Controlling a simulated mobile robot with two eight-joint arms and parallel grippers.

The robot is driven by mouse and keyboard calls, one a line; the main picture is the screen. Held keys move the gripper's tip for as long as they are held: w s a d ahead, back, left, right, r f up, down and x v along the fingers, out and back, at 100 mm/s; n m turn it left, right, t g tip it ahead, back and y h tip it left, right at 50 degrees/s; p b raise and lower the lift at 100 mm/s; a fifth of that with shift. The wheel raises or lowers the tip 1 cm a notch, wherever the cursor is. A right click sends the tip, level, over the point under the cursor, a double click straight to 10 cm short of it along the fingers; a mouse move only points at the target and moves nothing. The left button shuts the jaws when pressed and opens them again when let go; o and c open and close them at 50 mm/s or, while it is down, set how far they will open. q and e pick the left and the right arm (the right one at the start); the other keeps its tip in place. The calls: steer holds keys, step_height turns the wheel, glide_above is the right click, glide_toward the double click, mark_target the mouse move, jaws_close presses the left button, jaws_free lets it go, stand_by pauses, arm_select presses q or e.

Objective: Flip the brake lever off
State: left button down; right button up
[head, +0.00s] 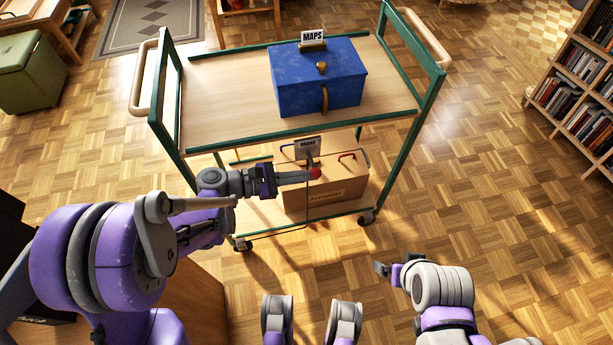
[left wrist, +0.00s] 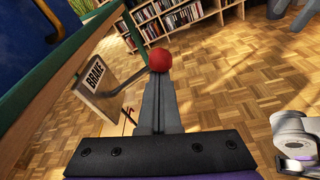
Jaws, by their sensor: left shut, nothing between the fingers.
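The brake lever is a thin dark rod with a red ball knob (head: 315,173), on the near side of the trolley (head: 215,92). In the left wrist view its red knob (left wrist: 159,59) sits just beyond my fingertips, and the rod runs left to the BRAKE plate (left wrist: 96,72). My left gripper (head: 307,176) is shut and empty, its tips at the knob. I cannot tell whether they touch it. My right gripper (head: 381,268) is low at the right, away from the trolley; its jaws are too small to judge.
A blue box (head: 318,85) with a MAPS sign (head: 313,37) stands on the trolley's top shelf. A cardboard box (head: 325,194) sits on the lower shelf behind the lever. Bookshelves (head: 578,80) stand at the right. The parquet floor right of the trolley is clear.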

arm_select(q)
steer(key=shift+w+r, duration=0.1)
steer(key=shift+r, duration=0.45)
stand_by(0.4)
step_height(320, 180, down, 4)
steer(key=w+f+b, duration=0.1)
steer(key=b, duration=0.2)
steer(key=r+p+v, duration=0.1)
steer(key=p+v, duration=0.1)
steer(key=v, duration=0.8)
